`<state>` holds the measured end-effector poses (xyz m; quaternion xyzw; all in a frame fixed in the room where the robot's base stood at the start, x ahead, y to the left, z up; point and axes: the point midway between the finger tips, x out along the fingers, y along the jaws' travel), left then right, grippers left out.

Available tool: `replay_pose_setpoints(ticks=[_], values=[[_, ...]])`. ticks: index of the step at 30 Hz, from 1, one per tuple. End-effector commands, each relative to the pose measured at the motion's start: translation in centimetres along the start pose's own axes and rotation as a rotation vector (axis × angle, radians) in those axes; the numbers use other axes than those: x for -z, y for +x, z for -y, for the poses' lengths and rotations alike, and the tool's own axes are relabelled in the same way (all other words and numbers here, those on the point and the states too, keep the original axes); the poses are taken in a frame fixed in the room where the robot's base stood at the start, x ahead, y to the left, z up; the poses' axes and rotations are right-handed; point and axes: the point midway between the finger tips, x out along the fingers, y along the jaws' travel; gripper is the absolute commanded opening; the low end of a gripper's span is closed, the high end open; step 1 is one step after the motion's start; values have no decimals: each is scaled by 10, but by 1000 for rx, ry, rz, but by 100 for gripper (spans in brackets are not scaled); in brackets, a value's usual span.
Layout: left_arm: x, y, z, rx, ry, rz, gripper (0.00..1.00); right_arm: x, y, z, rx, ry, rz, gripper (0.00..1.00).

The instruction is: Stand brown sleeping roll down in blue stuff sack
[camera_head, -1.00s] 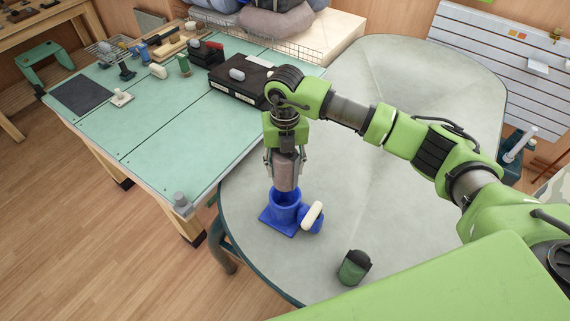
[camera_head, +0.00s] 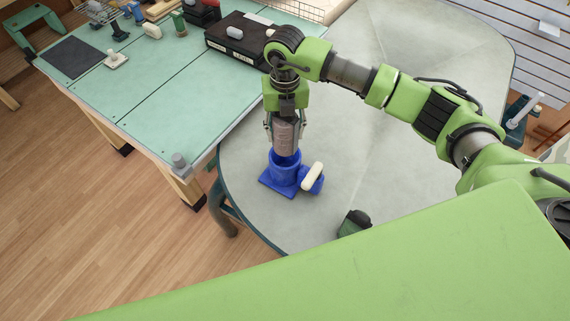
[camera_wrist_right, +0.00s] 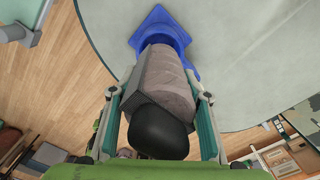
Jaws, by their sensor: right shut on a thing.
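The brown sleeping roll (camera_head: 284,138) is held upright between the fingers of my right gripper (camera_head: 284,131), which is shut on it. The blue stuff sack (camera_head: 285,174) stands open on the grey round-edged table. The roll's lower end is at the sack's mouth; how far inside it reaches is hard to tell. In the right wrist view, the roll (camera_wrist_right: 166,85) lies between the fingers, its far end over the blue sack (camera_wrist_right: 160,32). My left gripper is not in view.
A blue item with a cream roll (camera_head: 312,177) lies against the sack's right side. A dark green container (camera_head: 354,222) stands nearer the front edge. The green workbench (camera_head: 165,95) with a black case (camera_head: 240,40) is at left. The grey table (camera_head: 400,150) is clear at right.

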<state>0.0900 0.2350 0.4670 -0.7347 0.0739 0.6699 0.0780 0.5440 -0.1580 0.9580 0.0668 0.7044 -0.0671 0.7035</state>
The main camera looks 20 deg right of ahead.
Motion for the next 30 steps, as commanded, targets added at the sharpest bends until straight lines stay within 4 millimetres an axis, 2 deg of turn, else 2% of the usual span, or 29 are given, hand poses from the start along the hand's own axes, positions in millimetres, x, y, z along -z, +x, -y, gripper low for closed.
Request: replay_pose_setpoints(ticks=[30], values=[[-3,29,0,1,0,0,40,0,34,0,-1,0,1,14]])
